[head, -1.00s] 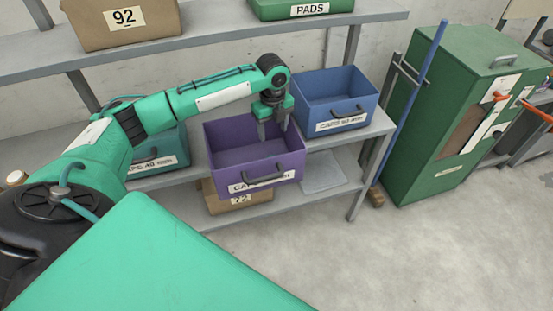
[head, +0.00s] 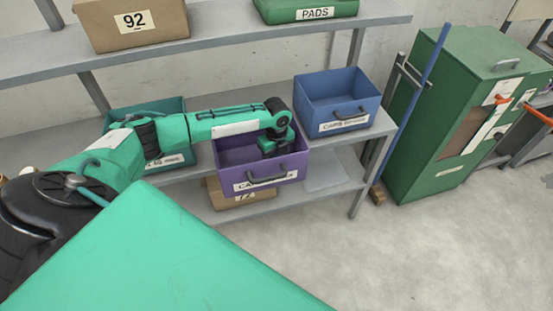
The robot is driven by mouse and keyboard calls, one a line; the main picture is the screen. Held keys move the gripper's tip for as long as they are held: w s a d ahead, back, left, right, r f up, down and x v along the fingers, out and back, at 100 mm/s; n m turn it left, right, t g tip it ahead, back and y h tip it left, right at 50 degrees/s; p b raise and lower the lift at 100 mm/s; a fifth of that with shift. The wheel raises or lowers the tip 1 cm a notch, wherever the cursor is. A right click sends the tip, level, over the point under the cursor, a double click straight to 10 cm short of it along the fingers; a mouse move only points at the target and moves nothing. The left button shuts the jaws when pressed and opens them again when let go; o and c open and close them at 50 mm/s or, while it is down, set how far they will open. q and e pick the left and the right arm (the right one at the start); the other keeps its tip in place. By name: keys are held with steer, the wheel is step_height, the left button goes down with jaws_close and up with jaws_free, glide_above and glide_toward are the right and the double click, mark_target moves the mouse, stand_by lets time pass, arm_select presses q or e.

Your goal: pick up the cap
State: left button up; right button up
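No cap is visible in the head view. A purple bin (head: 291,166) with a dark handle and a partly readable label beginning "CA" sits on the middle shelf, pulled out over its front edge. My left gripper (head: 274,147) reaches down into this bin from above. Its fingers are hidden by the gripper body and the bin, so I cannot tell whether they are open or shut, or hold anything. The bin's contents are also hidden behind my arm. My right gripper is not in view.
A blue bin (head: 318,112) labelled "CAPS" stands right of the purple one, a teal bin (head: 118,119) left. Cardboard boxes, one marked 92 (head: 132,42), and a green PADS container (head: 278,12) share the rack. A green cabinet (head: 434,150) and blue pole (head: 412,90) stand right.

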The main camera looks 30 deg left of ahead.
arm_select(q)
steer(key=c, duration=0.8)
steer(key=shift+c, duration=0.2)
